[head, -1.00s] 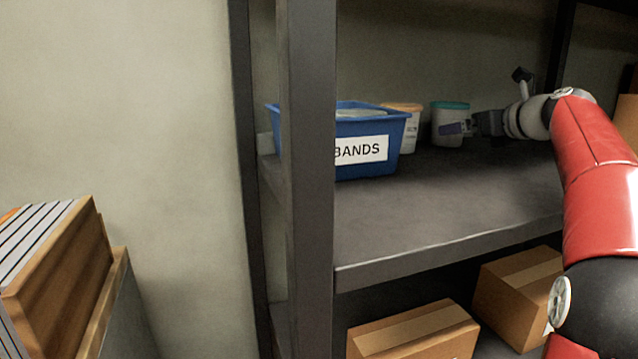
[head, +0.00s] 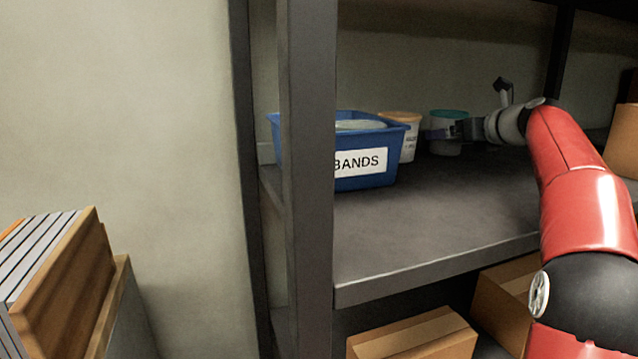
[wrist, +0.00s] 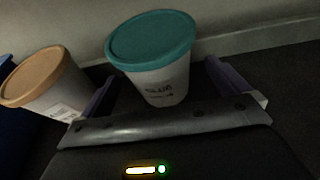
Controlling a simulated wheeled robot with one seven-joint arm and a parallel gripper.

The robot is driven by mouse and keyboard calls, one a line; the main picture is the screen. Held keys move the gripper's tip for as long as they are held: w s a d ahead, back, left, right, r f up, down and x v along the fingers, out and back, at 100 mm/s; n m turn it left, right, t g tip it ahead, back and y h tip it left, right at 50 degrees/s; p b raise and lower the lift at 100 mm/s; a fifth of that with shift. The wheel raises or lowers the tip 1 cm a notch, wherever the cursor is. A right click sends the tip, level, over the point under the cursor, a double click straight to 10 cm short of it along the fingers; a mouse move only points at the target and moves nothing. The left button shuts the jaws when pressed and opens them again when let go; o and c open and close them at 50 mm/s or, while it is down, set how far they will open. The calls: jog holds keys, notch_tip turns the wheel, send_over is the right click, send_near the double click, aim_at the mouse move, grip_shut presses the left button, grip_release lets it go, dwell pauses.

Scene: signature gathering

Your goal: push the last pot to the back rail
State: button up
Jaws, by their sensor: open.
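A white pot with a teal lid (head: 448,146) stands on the shelf near the back, right of a white pot with a tan lid (head: 403,132). In the wrist view the teal-lidded pot (wrist: 166,84) is between the two purple fingers of my gripper (wrist: 165,92), which are open with space beside the pot. The tan-lidded pot (wrist: 48,88) is outside the left finger. The back rail (wrist: 255,40) runs as a pale strip behind the pots. In the head view my gripper (head: 440,134) covers part of the teal-lidded pot, so I cannot tell whether it touches.
A blue bin (head: 366,172) labelled "BANDS" stands left of the pots. A dark upright post (head: 308,200) is at the shelf's left end. The front of the shelf (head: 440,220) is clear. Cardboard boxes (head: 415,335) lie below.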

jog(key=shift+w+a, duration=0.35)
jog(key=shift+w, duration=0.45)
jog(key=shift+w+a, duration=0.3)
jog(key=shift+w, duration=0.5)
jog(key=shift+s+d+f+b, duration=0.1)
jog(key=shift+s+d+b, duration=0.15)
jog(key=shift+s, duration=0.25)
jog(key=shift+s+d+r+b, duration=0.15)
jog(key=shift+s+b, duration=0.15)
jog(key=shift+s, duration=0.15)
jog(key=shift+s+d+f+b, duration=0.2)
jog(key=shift+s+b, duration=0.1)
jog(key=shift+s, duration=0.2)
jog(key=shift+s+d, duration=0.25)
jog(key=shift+s, duration=0.6)
